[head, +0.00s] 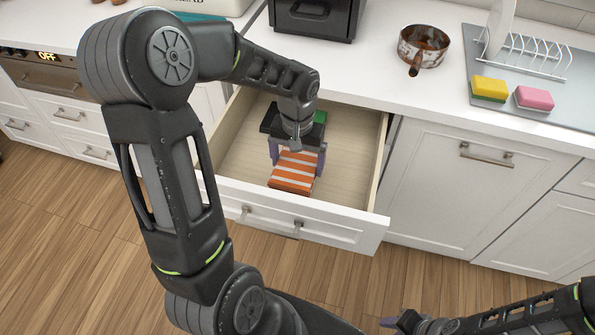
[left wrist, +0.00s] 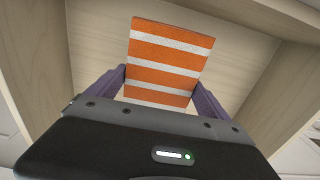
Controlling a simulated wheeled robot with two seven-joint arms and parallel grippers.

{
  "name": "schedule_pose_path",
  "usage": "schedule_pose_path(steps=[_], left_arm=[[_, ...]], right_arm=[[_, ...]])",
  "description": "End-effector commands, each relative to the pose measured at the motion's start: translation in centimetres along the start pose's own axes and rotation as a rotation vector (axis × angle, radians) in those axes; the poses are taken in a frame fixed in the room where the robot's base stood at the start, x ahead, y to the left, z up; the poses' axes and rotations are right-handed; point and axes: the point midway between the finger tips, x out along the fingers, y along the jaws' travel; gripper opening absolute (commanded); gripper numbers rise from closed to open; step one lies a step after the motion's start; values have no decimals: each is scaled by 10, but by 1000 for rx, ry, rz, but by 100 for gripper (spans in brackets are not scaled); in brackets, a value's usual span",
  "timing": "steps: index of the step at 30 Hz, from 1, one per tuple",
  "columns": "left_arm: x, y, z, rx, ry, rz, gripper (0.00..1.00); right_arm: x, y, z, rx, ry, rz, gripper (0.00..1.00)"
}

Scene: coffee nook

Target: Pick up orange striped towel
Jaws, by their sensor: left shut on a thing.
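The orange striped towel (head: 293,173), folded into a flat rectangle with white stripes, is inside the open drawer (head: 234,187). My left gripper (head: 296,170) reaches down into the drawer and is shut on the towel, one finger at each side. In the left wrist view the towel (left wrist: 170,62) sits between the two purple-grey fingers of the left gripper (left wrist: 163,92). Its near end is hidden behind the gripper body. I cannot tell whether the towel still touches the drawer floor. Part of my right gripper (head: 392,321) shows at the bottom of the head view, away from the drawer.
A green item (head: 320,117) shows in the drawer behind my left gripper. On the counter are a rusty pot (head: 424,47), a dish rack (head: 525,55), a yellow sponge (head: 489,88) and a pink sponge (head: 534,98). The drawer's right part is bare.

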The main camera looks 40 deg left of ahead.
Motion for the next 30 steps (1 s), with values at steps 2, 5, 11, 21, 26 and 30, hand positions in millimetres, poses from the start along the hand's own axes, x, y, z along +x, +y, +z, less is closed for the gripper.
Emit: schedule_pose_path(steps=[2,5,11,21,26,30], left_arm=[[-16,0,-1,-1,5,1,48],[-32,0,-1,1,4,0,48],[-44,0,0,0,-1,1,48],[-43,0,0,0,-1,0,48],[-43,0,0,0,-1,0,48],[-46,0,0,0,0,0,48]], right_arm=[[1,0,0,0,0,0,36],[2,1,0,0,0,0,36],[2,1,0,0,0,0,36],[2,1,0,0,0,0,36],[2,1,0,0,0,0,36],[0,0,0,0,0,0,36]])
